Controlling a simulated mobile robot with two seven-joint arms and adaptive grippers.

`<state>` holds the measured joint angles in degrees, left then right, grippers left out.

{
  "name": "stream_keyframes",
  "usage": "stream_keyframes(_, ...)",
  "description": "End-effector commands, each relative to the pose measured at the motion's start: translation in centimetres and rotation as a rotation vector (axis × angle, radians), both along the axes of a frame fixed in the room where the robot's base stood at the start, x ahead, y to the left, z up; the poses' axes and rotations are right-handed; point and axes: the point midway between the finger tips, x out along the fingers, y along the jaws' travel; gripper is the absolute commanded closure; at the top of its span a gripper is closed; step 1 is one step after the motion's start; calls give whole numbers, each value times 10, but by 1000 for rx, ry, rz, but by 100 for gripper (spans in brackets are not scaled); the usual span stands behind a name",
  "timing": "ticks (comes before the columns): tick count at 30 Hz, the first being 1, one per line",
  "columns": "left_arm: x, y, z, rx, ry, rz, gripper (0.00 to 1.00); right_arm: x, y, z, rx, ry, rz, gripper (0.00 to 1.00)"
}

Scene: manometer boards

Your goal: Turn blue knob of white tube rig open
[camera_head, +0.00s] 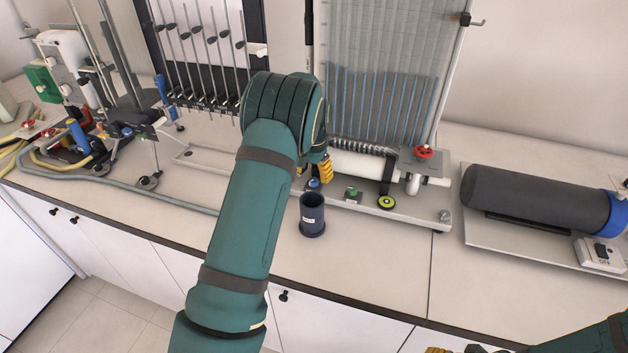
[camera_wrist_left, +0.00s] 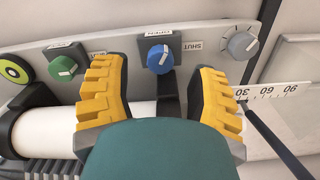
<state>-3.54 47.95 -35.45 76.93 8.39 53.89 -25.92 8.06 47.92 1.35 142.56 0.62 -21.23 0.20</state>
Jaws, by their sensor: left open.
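The blue knob (camera_head: 313,183) sits on the base of the white tube rig (camera_head: 356,166), just below my left gripper (camera_head: 322,170) in the head view. In the left wrist view the blue knob (camera_wrist_left: 158,59) shows a white pointer mark, with an OPEN label above it and a SHUT label to its right, both upside down. My left gripper (camera_wrist_left: 155,78) is open, its yellow fingers on either side of the knob with gaps between. Its arm hides part of the rig. Of my right gripper (camera_head: 438,350), only a sliver shows at the bottom edge.
A green knob (camera_wrist_left: 63,68) and a grey dial (camera_wrist_left: 240,45) flank the blue knob. A dark cup (camera_head: 312,217) stands in front. A red knob (camera_head: 423,152) is on the rig's right. A dark cylinder (camera_head: 535,200) lies farther right. The front bench right of the cup is clear.

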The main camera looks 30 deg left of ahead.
Motion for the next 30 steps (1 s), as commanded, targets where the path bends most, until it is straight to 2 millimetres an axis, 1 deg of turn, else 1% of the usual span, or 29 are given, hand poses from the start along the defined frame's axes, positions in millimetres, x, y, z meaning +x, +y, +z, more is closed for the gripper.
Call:
stream_keyframes(1, -1, 0, -8, 0, 3, 1, 42, 0, 0, 0, 0, 0, 0, 53)
stream_keyframes(3, 0, 0, -16, 1, 3, 1, 42, 0, 0, -1, 0, 0, 0, 53)
stream_keyframes(7, 0, 0, -25, 0, 1, 1, 42, 0, 0, -1, 0, 0, 0, 53)
stream_keyframes(10, 0, 0, -28, 0, 0, 0, 42, 0, 0, -1, 0, 0, 0, 53)
stream_keyframes(17, 0, 0, -28, 0, 0, 0, 42, 0, 0, -1, 0, 0, 0, 53)
stream_keyframes(18, 0, 0, -28, 0, 0, 0, 43, 0, 0, -1, 0, 0, 0, 53)
stream_keyframes(20, 0, 0, -28, 0, 0, 0, 64, 0, 0, -1, 0, 0, 0, 53)
stream_keyframes(21, 0, 0, -28, 0, 0, 0, 78, 0, 0, -1, 0, 0, 0, 53)
stream_keyframes(23, 0, 0, -28, 0, 0, 0, 99, 0, 0, -1, 0, 0, 0, 53)
stream_keyframes(30, 0, 0, -28, 0, -1, 7, 100, 0, 0, -1, 0, 0, 0, 53)
